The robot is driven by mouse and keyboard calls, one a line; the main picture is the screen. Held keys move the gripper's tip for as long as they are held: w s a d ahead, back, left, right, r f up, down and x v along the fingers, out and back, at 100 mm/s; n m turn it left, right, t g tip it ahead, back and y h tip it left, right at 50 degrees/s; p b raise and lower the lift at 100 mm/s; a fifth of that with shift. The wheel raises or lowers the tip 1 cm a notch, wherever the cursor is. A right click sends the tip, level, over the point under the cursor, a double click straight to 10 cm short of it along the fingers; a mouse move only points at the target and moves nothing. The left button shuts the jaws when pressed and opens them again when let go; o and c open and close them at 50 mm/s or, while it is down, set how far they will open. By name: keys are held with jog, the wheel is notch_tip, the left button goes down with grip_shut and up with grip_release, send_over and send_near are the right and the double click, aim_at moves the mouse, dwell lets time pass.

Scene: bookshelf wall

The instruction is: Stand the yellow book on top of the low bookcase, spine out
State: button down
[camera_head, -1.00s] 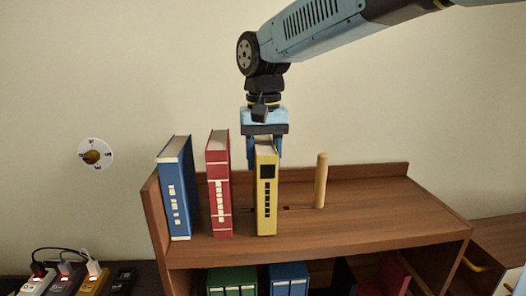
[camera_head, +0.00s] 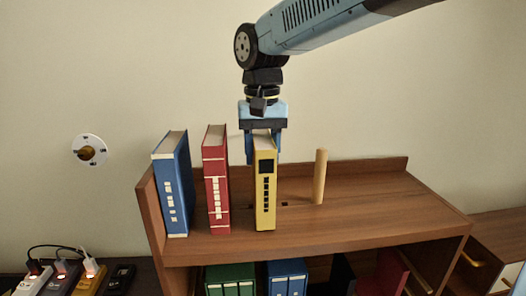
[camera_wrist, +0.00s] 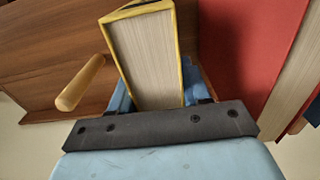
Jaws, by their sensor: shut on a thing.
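The yellow book (camera_head: 265,190) stands upright on top of the low bookcase (camera_head: 350,225), its spine with dark marks facing out toward the head camera. My gripper (camera_head: 264,148) is above it, pointing down, with its fingers on either side of the book's upper part, shut on it. In the wrist view the yellow book (camera_wrist: 147,55) sits between the blue fingers, its page edges showing. The fingertips are partly hidden by the book. The book's base appears to meet the bookcase top.
A red book (camera_head: 216,185) and a blue book (camera_head: 172,190) stand to the left. A wooden peg (camera_head: 319,177) stands to the right; beyond it the top is clear. More books (camera_head: 232,281) fill the shelf below. Power strips (camera_head: 65,280) and a wall dial (camera_head: 89,150) are at left.

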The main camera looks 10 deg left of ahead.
jog(key=shift+f, duration=0.15)
jog(key=shift+c, duration=2.2)
grip_release()
notch_tip(320, 180, up, 14)
jog(key=shift+f, duration=0.15)
jog(key=s+d+f+m+t, duration=0.1)
jog(key=d+f, duration=0.4)
jog(key=d, duration=0.5)
jog(key=s+d+f+m+t, duration=0.1)
jog(key=s+d+f+t, duration=0.1)
jog(key=s+d+f, duration=0.4)
jog(key=s+d+f+t, duration=0.2)
jog(key=d+f, duration=0.3)
jog(key=d, duration=0.9)
jog(key=shift+s+d+f+m+t, duration=0.3)
jog(key=shift+s+m, duration=0.1)
jog(key=shift+s, duration=0.45)
